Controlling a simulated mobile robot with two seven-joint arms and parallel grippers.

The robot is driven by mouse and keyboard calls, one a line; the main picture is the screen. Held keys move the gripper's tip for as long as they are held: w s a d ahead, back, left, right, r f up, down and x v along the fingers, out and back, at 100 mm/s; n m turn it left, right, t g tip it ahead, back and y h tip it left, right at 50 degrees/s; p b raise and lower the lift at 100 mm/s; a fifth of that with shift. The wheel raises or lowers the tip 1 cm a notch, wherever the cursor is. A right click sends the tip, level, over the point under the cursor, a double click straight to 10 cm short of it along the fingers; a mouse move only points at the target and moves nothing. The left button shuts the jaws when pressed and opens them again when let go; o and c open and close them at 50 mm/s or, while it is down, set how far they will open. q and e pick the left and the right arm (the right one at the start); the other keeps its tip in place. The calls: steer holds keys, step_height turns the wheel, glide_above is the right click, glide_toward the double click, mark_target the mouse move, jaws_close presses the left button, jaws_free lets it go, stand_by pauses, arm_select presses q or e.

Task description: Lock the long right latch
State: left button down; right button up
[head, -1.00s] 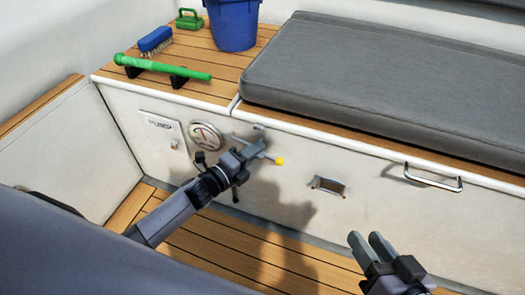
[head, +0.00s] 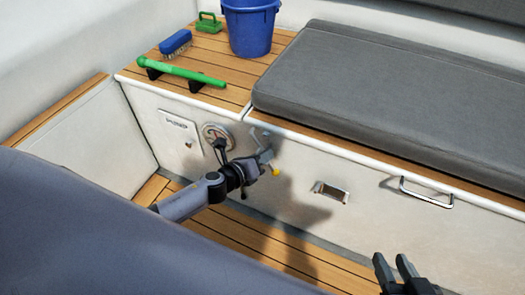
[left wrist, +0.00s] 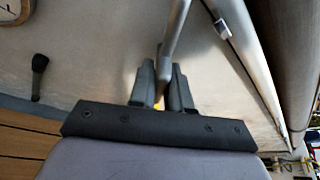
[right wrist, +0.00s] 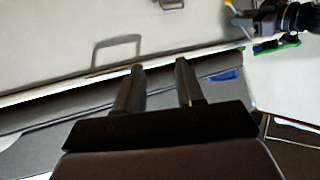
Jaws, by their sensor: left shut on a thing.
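The long latch is a grey metal lever (head: 266,153) with a yellow tip (head: 275,172) on the front of the white locker. It slants steeply down in the head view. My left gripper (head: 260,165) is shut on it near the yellow tip. In the left wrist view the lever's grey rod (left wrist: 176,42) runs between the two fingers (left wrist: 162,88); a little yellow shows behind them. A small metal fitting (left wrist: 222,28) sits near the locker's top edge. My right gripper (head: 396,266) is open and empty, apart from the locker; its fingers also show in the right wrist view (right wrist: 158,85).
A round gauge (head: 216,136) and a pump panel (head: 178,127) are left of the lever. A recess (head: 331,192) and a grab handle (head: 426,193) are to the right. A green rod (head: 180,72), blue brush (head: 175,43) and blue bucket (head: 251,28) are on top.

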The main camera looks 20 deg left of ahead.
arm_select(q)
steer(key=shift+r+m+y+p, duration=0.2)
steer(key=shift+m+y+p, duration=0.2)
steer(key=shift+m+p, duration=0.25)
steer(key=m+y+p, duration=0.2)
steer(key=m, duration=0.1)
steer(key=shift+f+p, duration=0.1)
steer(key=shift+p, duration=0.2)
steer(key=shift+a+f+m+g+y, duration=0.1)
steer(key=shift+m+g+y, duration=0.15)
steer(key=shift+g+y, duration=0.05)
arm_select(e)
steer(key=d, duration=0.1)
steer(key=s+d, duration=0.1)
steer(key=d+h, duration=0.1)
steer(key=shift+s+f+m+g, duration=0.15)
steer(key=shift+f+m+g, duration=0.15)
steer(key=shift+g, duration=0.1)
steer(key=shift+d, duration=0.1)
arm_select(q)
steer(key=c, duration=1.2)
jaws_free()
steer(key=shift+o, duration=0.2)
steer(key=shift+s+p, duration=0.1)
steer(key=shift+p, duration=0.2)
